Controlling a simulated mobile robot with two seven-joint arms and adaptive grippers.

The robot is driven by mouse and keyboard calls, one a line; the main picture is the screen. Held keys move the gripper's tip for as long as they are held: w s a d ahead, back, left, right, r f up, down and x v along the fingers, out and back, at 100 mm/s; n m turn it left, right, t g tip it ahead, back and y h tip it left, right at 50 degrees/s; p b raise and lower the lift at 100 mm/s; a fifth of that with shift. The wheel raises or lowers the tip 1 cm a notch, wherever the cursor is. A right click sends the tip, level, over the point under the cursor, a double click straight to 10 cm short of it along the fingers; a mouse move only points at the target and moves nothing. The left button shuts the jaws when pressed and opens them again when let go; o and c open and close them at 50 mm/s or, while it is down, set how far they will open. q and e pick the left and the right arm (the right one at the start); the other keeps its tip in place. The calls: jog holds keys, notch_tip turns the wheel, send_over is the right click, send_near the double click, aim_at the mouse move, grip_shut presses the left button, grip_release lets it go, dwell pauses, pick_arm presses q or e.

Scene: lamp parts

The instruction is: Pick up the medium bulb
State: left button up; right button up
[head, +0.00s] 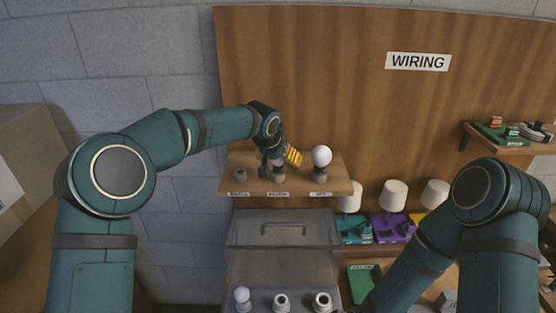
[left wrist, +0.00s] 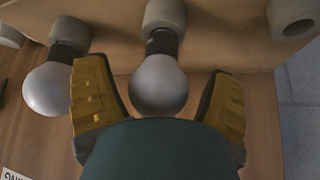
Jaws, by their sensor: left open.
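The medium bulb (left wrist: 158,84) is a white globe with a dark neck, standing in a pale round socket at the middle place of the wooden shelf. In the left wrist view it lies between the two yellow-padded fingers of my left gripper (left wrist: 157,75), with gaps on both sides. The gripper is open. In the head view my left gripper (head: 279,160) is over the middle socket (head: 279,174) and hides the bulb. My right gripper is out of the picture.
A larger white bulb (head: 321,156) stands at the shelf's right place, close to one finger. The shelf's left socket (head: 240,174) is empty. Below is a grey case (head: 283,230) with a small bulb (head: 242,297) and two empty sockets. Several lamps stand to the right.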

pick_arm(q)
jog(key=shift+w+d+f, duration=0.15)
jog(key=shift+w+f, duration=0.1)
jog(key=shift+f, duration=0.2)
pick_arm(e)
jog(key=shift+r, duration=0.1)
pick_arm(q)
jog(key=shift+s, duration=0.1)
jog(key=c, duration=1.2)
